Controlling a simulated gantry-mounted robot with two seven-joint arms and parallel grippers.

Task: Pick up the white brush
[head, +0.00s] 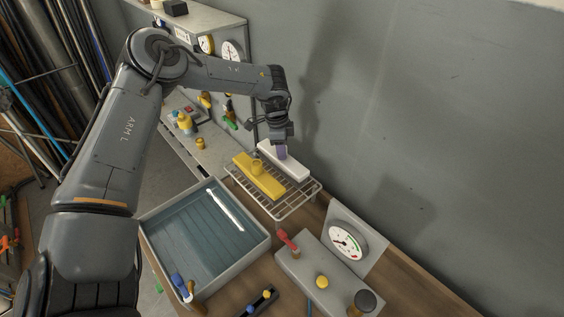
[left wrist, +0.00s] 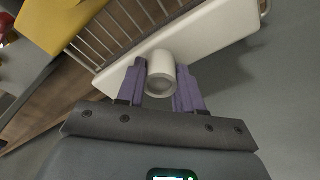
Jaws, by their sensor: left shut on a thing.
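The white brush (head: 292,163) lies on the wire rack (head: 293,211), close to the grey wall. In the left wrist view, it shows as a long white block (left wrist: 205,35) with a round white knob at its near side. My left gripper (head: 281,151) is over the brush, and its purple fingers (left wrist: 161,86) are shut on the knob, one on each side. The brush appears to be still at the rack; any gap beneath it cannot be made out. My right gripper is not in view.
A yellow brush (head: 257,176) with a knob lies beside the white one on the rack. A grey tub (head: 262,246) with a white stick stands left of the rack. A grey box with a red lever (head: 288,240) and a dial gauge (head: 346,241) stand in front.

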